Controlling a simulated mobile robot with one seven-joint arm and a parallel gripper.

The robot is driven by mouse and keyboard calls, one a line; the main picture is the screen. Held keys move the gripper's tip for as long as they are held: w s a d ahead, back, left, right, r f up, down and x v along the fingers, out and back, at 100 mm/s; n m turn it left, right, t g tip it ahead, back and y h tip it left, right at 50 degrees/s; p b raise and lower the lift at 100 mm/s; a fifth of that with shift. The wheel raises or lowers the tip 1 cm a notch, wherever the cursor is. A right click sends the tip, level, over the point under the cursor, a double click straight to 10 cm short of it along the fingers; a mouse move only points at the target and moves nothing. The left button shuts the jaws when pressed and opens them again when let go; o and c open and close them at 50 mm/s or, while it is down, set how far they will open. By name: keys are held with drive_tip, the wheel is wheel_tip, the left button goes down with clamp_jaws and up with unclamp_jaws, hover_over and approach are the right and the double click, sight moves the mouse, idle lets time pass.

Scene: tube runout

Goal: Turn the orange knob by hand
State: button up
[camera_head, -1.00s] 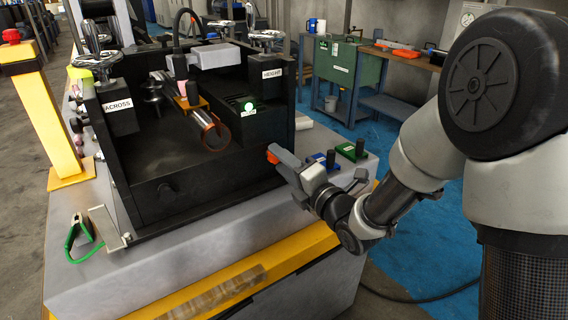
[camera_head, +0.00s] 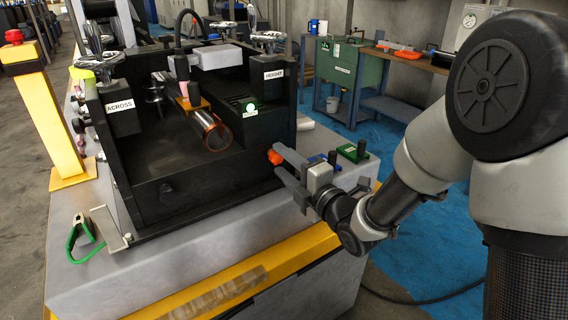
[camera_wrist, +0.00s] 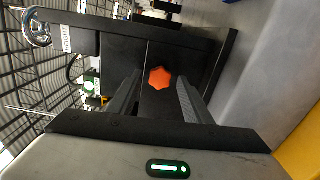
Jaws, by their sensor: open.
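The orange knob (camera_head: 274,157) is on the right side of the black machine housing (camera_head: 190,205). In the wrist view the knob (camera_wrist: 160,78) looks like a lobed disc on a dark panel, seen between my two fingers. My gripper (camera_head: 281,166) is open, with its fingers pointing at the housing's right side. In the wrist view my gripper's fingers (camera_wrist: 158,95) stand to either side of the knob in the picture. I cannot tell whether either finger touches it.
Blue (camera_head: 322,158) and green (camera_head: 353,152) blocks sit on the grey bench top just behind my gripper. A yellow post (camera_head: 52,110) stands at left.

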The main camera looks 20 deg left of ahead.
drive_tip(key=shift+v, duration=3)
